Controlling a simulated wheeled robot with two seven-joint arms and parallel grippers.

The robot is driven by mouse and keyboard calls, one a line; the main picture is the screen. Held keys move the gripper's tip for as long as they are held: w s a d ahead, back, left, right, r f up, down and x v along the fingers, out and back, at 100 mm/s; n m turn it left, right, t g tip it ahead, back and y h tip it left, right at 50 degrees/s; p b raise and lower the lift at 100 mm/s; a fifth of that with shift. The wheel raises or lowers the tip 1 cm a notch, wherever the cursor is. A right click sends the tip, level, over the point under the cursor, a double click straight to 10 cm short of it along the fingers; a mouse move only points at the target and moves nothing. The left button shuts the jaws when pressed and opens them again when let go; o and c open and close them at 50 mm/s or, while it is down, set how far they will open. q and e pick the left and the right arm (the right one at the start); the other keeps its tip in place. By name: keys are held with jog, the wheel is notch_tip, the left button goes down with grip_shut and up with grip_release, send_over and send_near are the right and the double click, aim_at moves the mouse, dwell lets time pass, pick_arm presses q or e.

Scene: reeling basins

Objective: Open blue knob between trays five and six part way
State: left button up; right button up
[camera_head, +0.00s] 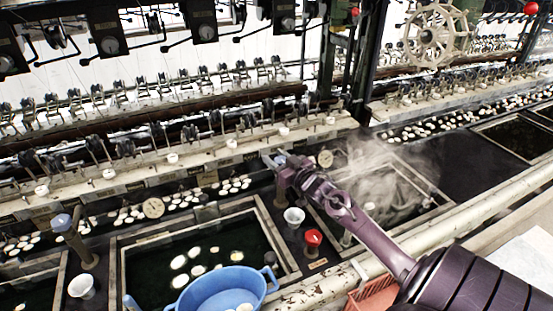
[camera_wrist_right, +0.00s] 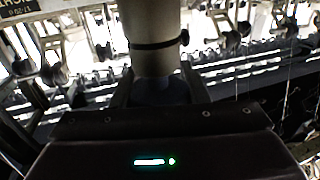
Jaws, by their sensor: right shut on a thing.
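A bit of blue, the blue knob (camera_head: 281,158), shows at the fingertips. In the right wrist view, my fingers (camera_wrist_right: 160,92) stand on both sides of a dark blue part (camera_wrist_right: 162,93) below a pale cylinder (camera_wrist_right: 152,45) with a dark ring. Most of the knob is hidden by the gripper. Tray numbers cannot be read. My left gripper is not in view.
Another blue-topped post (camera_head: 62,223) stands at the left. A red knob (camera_head: 313,237), a white cup (camera_head: 294,217) and a blue tub (camera_head: 222,290) lie near my forearm. Steam rises from the right basin (camera_head: 395,200). The reeling rail (camera_head: 200,160) runs close behind the gripper.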

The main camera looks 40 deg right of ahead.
jog(key=shift+y, duration=0.3)
jog(key=shift+a+f+n+y+b, duration=0.1)
jog(key=shift+f+n+y+b, duration=0.05)
jog(key=shift+n+y+b, duration=0.75)
jog(key=n+g+y+b, duration=0.1)
jog(key=y+b, duration=0.1)
jog(key=n+g+y+b, duration=0.1)
jog(key=n+y+b, duration=0.1)
jog(key=y+b, duration=0.1)
jog(key=a+n+g+y+b, duration=0.1)
jog(key=n+y+b, duration=0.1)
jog(key=y+b, duration=0.1)
jog(key=shift+s+f, duration=0.1)
jog(key=shift+s, duration=0.05)
jog(key=shift+s+a+r+n+g+y+b, duration=0.1)
jog(key=shift+r+n+g+y+b, duration=0.15)
jog(key=shift+n+y+b, duration=0.6)
jog(key=shift+m, duration=0.25)
jog(key=o, duration=1)
jog(key=shift+c, duration=0.2)
